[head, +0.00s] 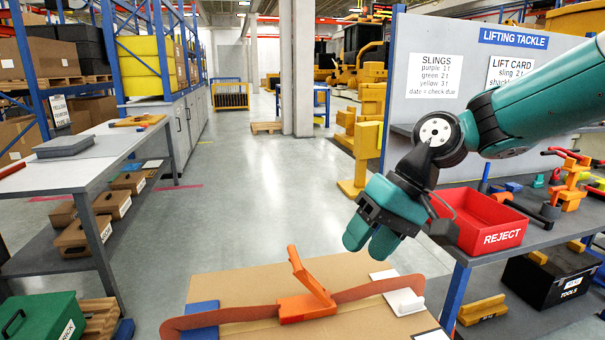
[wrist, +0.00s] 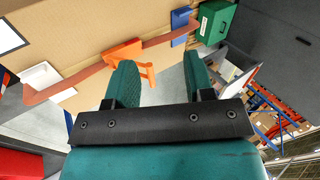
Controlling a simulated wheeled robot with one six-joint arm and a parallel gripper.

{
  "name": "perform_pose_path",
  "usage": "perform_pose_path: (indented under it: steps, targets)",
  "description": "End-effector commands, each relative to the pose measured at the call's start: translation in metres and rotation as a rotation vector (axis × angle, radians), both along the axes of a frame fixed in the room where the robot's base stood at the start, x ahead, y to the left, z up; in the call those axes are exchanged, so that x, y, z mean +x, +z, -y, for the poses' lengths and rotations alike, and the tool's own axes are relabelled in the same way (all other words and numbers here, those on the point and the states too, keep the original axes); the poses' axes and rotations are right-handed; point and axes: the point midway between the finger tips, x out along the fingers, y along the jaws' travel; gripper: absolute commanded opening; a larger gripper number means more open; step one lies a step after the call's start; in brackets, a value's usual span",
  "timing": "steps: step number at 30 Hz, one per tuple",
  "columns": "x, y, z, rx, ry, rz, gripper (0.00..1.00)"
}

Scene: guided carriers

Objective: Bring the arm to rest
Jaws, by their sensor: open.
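My gripper (head: 372,228) hangs at the end of my teal arm, above the right part of a cardboard-topped surface (head: 235,285). It is open and nothing shows between its fingers. In the wrist view the two teal fingers (wrist: 160,85) stand apart. An orange clamp-like tool (head: 306,300) with a raised lever sits on a brown-red strap that lies across the cardboard. The tool also shows in the wrist view (wrist: 125,52), left of and beyond the fingers. My gripper appears apart from the tool and the strap.
A red REJECT bin (head: 480,222) stands on the right bench close to my arm. The lifting tackle board (head: 445,70) rises behind my arm. A grey workbench (head: 95,165) stands at left, with a green box (head: 42,318) below. The floor between the benches is clear.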

Motion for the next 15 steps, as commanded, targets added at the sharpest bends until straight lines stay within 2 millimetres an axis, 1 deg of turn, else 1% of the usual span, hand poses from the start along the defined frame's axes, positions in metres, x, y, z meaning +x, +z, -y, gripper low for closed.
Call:
perform_pose_path:
  steps: [1,2,5,7,8,9,12,15]
  targets:
    - [-0.014,0.006,0.0,-0.01,0.014,0.019,0.48]
    - [-0.023,0.008,0.001,-0.017,0.025,0.03,0.48]
    - [-0.056,0.013,0.007,-0.044,0.06,0.07,0.48]
    - [-0.086,0.015,0.013,-0.069,0.093,0.105,0.48]
    - [-0.1,0.015,0.017,-0.082,0.108,0.12,0.48]
    - [-0.118,0.014,0.022,-0.098,0.13,0.141,0.48]
    - [-0.155,0.007,0.035,-0.133,0.174,0.182,0.48]
    - [-0.179,0.0,0.045,-0.159,0.204,0.208,0.48]
